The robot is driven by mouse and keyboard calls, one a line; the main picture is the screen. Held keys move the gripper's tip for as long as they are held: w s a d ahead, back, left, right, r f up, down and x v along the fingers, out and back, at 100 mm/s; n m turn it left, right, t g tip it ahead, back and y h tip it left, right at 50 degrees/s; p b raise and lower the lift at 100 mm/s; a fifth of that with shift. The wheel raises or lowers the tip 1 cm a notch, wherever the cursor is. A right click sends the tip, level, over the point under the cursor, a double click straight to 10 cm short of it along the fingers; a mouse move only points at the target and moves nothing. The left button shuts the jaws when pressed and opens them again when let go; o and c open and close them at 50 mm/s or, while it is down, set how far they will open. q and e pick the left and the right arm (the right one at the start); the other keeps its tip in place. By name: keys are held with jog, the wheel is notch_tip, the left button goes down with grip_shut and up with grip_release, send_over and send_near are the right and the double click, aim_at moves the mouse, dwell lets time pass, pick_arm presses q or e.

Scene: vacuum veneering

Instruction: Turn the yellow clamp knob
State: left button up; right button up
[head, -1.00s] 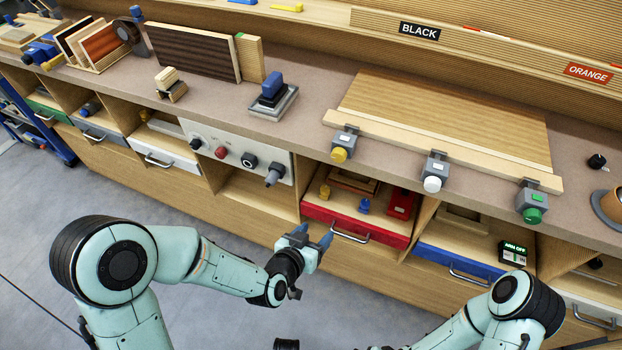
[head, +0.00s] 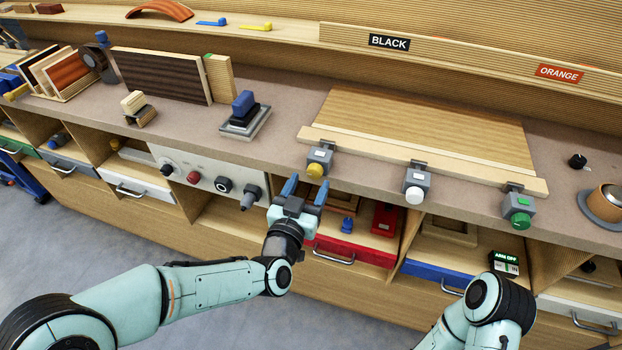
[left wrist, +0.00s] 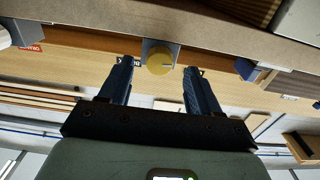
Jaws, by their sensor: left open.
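The yellow clamp knob (head: 316,171) sticks out from the front of a grey clamp block (head: 320,156) on the bench's front edge. In the left wrist view the yellow knob (left wrist: 160,61) lies ahead, between the fingertips in the picture and apart from them. My left gripper (head: 304,187) is open and empty, with blue fingers pointing up toward the bench edge, just below and left of the knob. A white knob (head: 414,194) and a green knob (head: 517,221) sit on similar clamps to the right. My right gripper is not visible; only part of that arm shows.
A wooden panel (head: 430,118) lies behind the clamps under a wooden bar. Below the bench edge are an open red drawer (head: 350,249) and a blue drawer (head: 435,271). A grey control panel (head: 205,176) with several knobs is left of the gripper.

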pick_arm(q)
jog(key=shift+x, duration=1.3)
jog(key=c, duration=1)
jog(key=shift+m+b, duration=0.35)
jog(key=shift+m, duration=0.55)
jog(key=shift+c, duration=0.2)
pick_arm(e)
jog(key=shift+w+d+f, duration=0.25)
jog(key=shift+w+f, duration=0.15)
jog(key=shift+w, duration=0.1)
pick_arm(q)
jog(key=o, duration=1)
jog(key=shift+o, duration=0.2)
jog(key=shift+s, duration=0.1)
jog(key=v, duration=1.3)
jog(key=shift+s, duration=0.15)
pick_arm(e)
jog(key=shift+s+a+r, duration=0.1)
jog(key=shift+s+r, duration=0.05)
